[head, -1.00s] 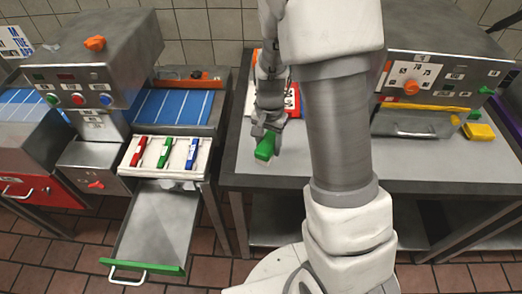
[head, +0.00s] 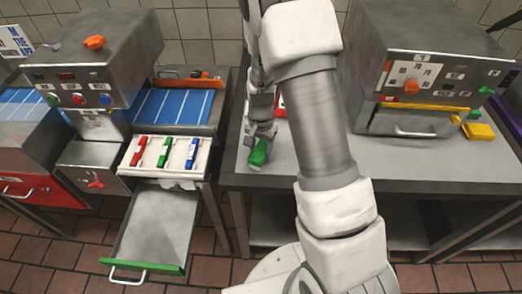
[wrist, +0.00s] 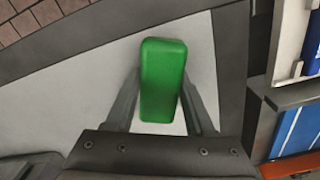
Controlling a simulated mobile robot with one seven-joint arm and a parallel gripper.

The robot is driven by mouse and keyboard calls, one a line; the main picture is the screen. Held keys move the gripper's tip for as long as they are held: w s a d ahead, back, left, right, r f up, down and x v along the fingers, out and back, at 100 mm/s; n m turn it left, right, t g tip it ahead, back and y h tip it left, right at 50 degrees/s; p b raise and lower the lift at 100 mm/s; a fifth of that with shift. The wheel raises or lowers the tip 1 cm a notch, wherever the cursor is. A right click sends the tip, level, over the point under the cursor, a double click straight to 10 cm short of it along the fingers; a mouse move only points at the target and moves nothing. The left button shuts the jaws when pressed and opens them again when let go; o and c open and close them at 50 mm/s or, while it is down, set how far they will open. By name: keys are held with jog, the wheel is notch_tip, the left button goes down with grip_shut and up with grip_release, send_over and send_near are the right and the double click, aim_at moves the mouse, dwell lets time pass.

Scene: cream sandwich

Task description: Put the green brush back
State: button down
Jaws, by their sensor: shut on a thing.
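The green brush (head: 258,153), a green block with rounded edges, is at the left part of the right-hand metal table (head: 282,172). My gripper (head: 261,140) points down and is shut on it. In the wrist view the brush (wrist: 163,70) sits between the two fingers of my gripper (wrist: 161,95), with pale table surface behind it. Its underside is hidden, and I cannot tell whether it touches the table.
A grey machine (head: 425,60) and a yellow block (head: 480,131) stand at right. A gap separates the tables.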

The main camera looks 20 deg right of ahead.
jog(key=shift+c, duration=1.3)
grip_release()
notch_tip(320, 180, up, 12)
jog(key=p, duration=0.1)
notch_tip(320, 180, up, 13)
jog(key=n+t, duration=0.2)
jog(key=n, duration=0.1)
send_over(261, 148)
jog(key=s, duration=0.7)
jog(key=s+r+n+t, duration=0.1)
jog(key=s+r+n, duration=0.1)
jog(key=s, duration=0.4)
jog(key=s+r+n+t, duration=0.2)
jog(key=s+r+n, duration=0.1)
jog(key=s, duration=0.4)
jog(key=shift+s+r+t, duration=0.2)
jog(key=shift+r+t, duration=0.1)
jog(key=shift+r, duration=0.6)
